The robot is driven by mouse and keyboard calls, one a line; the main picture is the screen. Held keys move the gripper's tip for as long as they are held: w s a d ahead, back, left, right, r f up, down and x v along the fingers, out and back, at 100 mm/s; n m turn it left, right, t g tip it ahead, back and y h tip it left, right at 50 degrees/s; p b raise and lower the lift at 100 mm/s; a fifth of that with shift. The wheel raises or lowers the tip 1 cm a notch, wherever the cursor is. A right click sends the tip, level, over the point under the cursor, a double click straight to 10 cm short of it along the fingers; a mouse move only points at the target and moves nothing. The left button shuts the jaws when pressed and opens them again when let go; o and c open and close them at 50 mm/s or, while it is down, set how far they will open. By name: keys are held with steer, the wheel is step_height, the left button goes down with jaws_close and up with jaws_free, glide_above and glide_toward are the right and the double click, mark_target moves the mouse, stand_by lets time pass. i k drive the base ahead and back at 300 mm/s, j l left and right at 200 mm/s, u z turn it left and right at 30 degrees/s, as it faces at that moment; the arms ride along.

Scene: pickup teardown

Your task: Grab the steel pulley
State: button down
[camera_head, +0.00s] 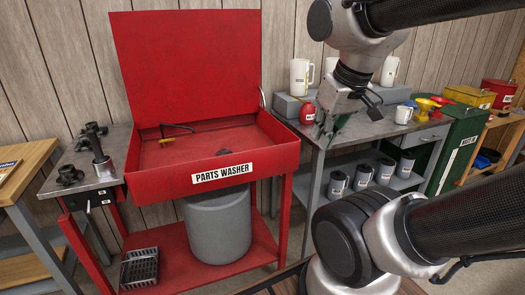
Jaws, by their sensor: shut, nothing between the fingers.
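My gripper (326,128) is shut and empty, pointing down over the left end of the grey metal bench (350,133). I cannot tell whether its tips touch the bench. I cannot identify the steel pulley for sure. A dark, round, flanged part (69,176) on the small steel side table at the left may be it. Another small dark part (225,152) lies in the red parts washer basin, too small to make out. My gripper is far to the right of the side table and right of the basin.
The red parts washer (222,173) stands centrally with its lid up. A small red container (307,113) stands close beside my gripper. White jugs (301,77) stand behind. A dark metal assembly (92,137) and an upright cylinder (104,167) crowd the side table.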

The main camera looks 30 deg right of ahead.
mark_target(225, 151)
steer(key=z, duration=0.15)
steer(key=i, duration=0.9)
